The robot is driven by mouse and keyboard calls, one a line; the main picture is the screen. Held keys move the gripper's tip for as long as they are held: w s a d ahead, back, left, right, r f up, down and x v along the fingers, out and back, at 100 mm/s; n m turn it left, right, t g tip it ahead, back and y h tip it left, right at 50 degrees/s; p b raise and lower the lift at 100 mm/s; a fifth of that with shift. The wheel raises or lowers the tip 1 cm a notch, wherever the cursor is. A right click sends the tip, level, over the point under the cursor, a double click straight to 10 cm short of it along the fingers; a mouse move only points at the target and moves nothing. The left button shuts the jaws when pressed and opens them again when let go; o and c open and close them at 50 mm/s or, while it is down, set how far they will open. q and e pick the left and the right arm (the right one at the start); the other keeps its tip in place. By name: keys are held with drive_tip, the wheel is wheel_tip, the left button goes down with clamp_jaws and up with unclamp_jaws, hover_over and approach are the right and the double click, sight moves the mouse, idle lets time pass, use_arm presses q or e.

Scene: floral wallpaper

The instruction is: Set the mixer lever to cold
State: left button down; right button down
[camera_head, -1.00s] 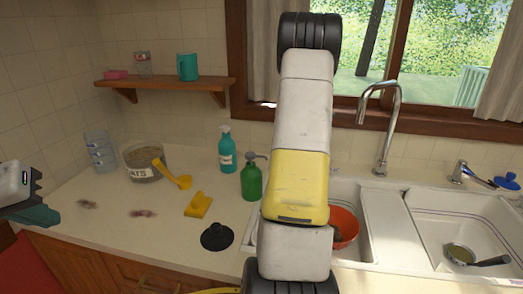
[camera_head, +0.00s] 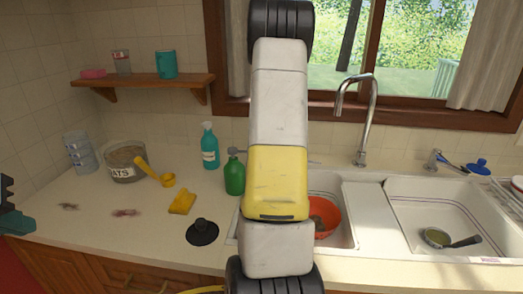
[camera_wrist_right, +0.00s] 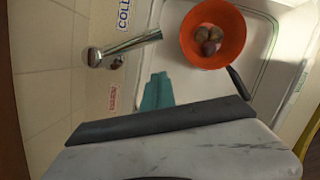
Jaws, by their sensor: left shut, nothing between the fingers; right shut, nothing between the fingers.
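A chrome gooseneck tap (camera_head: 362,118) stands behind the sink in the head view. In the right wrist view a chrome bar (camera_wrist_right: 130,46) with a round end lies near a blue label beginning "COL" (camera_wrist_right: 123,14) and a red label (camera_wrist_right: 112,97). I cannot tell if this bar is the mixer lever or the spout. My right gripper's teal tip (camera_wrist_right: 157,92) is close below the bar in that view, apart from it, shut and empty; in the head view my arm hides it. My left gripper (camera_head: 14,220) is shut at the left edge, far from the tap.
An orange bowl (camera_wrist_right: 190,40) with several round brown items sits in the left basin. A green soap bottle (camera_head: 235,178), teal spray bottle (camera_head: 209,150), yellow sponge (camera_head: 182,202) and black plunger-like disc (camera_head: 202,233) are on the counter. The right basin holds a small pan (camera_head: 436,238).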

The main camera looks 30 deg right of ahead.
drive_tip(key=v, duration=0.7)
drive_tip(key=shift+a, duration=0.1)
drive_tip(key=s+a+r+m+t+y, duration=0.1)
drive_tip(key=s+a+r+m+t, duration=0.2)
drive_tip(key=a, duration=0.6)
drive_tip(key=s+a+r+m+t+y, duration=0.1)
drive_tip(key=s+a+r+m, duration=0.15)
drive_tip(key=a+r, duration=0.55)
drive_tip(key=s+a+f+m+t+y, duration=0.1)
drive_tip(key=s+a+m, duration=0.3)
drive_tip(key=s+a, duration=0.3)
drive_tip(key=s+a+f+m+t+y, duration=0.1)
drive_tip(key=s+a+m, duration=0.4)
drive_tip(key=a, duration=0.6)
drive_tip(key=shift+s+a+f+t+y, duration=0.4)
drive_tip(key=shift+s+y, duration=0.1)
drive_tip(key=shift+s, duration=0.7)
